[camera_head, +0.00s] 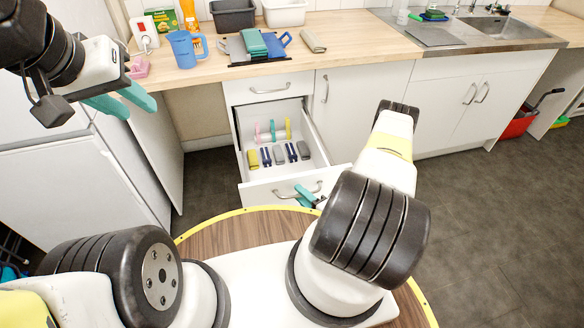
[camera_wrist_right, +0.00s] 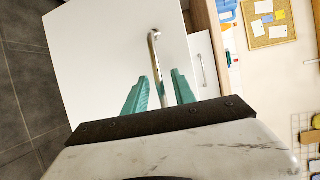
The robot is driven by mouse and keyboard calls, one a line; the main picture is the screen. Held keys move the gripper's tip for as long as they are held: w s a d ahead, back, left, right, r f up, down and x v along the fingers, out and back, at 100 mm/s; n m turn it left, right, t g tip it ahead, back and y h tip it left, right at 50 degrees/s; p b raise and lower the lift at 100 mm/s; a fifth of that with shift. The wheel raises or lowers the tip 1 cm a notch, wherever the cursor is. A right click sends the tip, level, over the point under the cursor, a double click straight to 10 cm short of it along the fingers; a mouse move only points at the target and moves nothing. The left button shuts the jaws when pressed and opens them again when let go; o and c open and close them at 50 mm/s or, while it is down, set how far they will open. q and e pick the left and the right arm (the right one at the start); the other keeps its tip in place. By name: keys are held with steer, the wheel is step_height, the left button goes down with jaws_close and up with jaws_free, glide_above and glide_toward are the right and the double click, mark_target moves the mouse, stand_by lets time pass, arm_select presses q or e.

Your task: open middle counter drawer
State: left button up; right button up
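The middle counter drawer (camera_head: 262,190) is pulled far out below the closed top drawer (camera_head: 250,90). Its white front and curved metal handle (camera_head: 290,191) face me. Inside lie several small items in grey, blue, yellow and green. My right gripper (camera_head: 306,195) is at the right part of this handle. In the right wrist view, its teal fingers (camera_wrist_right: 160,82) stand on either side of the handle bar (camera_wrist_right: 155,60), with gaps visible, so it looks open around the bar. My left gripper (camera_head: 125,100) is open and empty, raised at the left, away from the drawer.
The wooden counter (camera_head: 365,47) holds a blue pitcher (camera_head: 185,48), a dish rack and folded cloths. A white cupboard door (camera_head: 345,105) is closed right of the drawer. A white cabinet (camera_head: 80,170) stands at the left. Grey floor (camera_head: 480,215) is free at the right.

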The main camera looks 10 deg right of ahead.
steer(key=f+v, duration=0.1)
steer(key=v, duration=0.6)
steer(key=shift+s+d+r, duration=0.15)
steer(key=shift+s+r, duration=0.25)
steer(key=shift+r, duration=0.1)
